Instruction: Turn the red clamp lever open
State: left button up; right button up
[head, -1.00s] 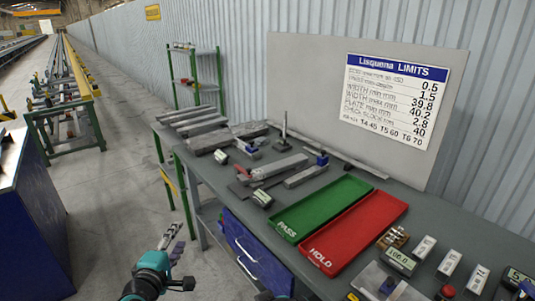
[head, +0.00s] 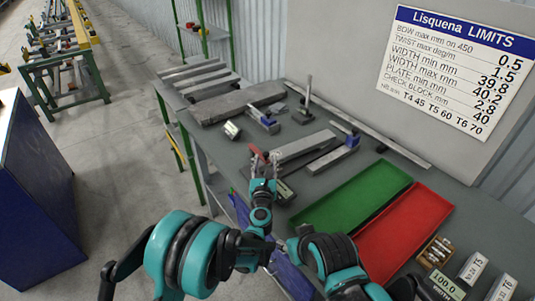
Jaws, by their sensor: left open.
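The red clamp lever (head: 256,152) is small and stands at the near left end of a grey steel bar (head: 303,146) on the bench. My left gripper (head: 263,165) is open, reaching over the bench's near edge with its fingers pointing at the lever. Its fingertips are just in front of the lever and overlap the clamp in the picture, hiding part of it. I cannot tell whether they touch it.
A small gauge (head: 284,191) lies close to the right of my left gripper. A green tray (head: 350,200) and a red tray (head: 408,223) lie further right. Steel bars (head: 235,103) and a blue-ended block (head: 263,119) lie behind. The aisle at left is clear.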

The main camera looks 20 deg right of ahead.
aim_at(265, 157)
pick_arm(q)
jog(key=x, duration=0.3)
jog(key=shift+f, duration=0.15)
jog(key=shift+w+d, duration=0.1)
jog(key=shift+w, duration=0.45)
grip_shut()
jog(key=shift+b, duration=0.3)
